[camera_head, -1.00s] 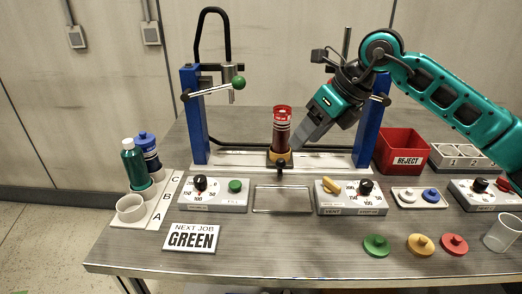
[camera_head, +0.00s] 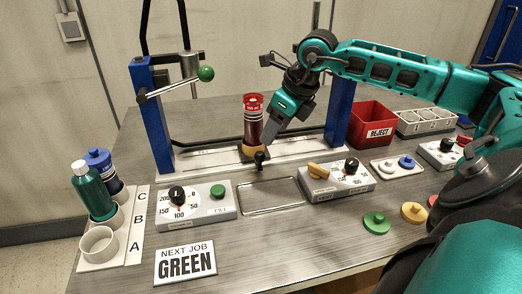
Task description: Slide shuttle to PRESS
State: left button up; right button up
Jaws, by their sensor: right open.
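The shuttle is a yellow-brown holder (camera_head: 254,150) with a black knob (camera_head: 260,158) at its front. It sits about mid-way along the pale rail (camera_head: 200,160) between two blue posts. A dark red bottle with a bright red top (camera_head: 253,118) stands upright in it. My right gripper (camera_head: 269,138) is open, pointing down just right of the bottle and above the knob. I cannot tell whether it touches either. The press lever with a green ball (camera_head: 206,74) is at the left post (camera_head: 152,115). My left gripper is not in view.
A red REJECT bin (camera_head: 372,124) stands right. Green and blue bottles stand left, near a NEXT JOB GREEN sign (camera_head: 186,262).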

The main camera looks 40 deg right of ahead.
aim_at(262, 153)
jog(key=x, duration=0.8)
jog(key=shift+w+a+f, duration=0.1)
jog(key=shift+f, duration=0.15)
grip_shut()
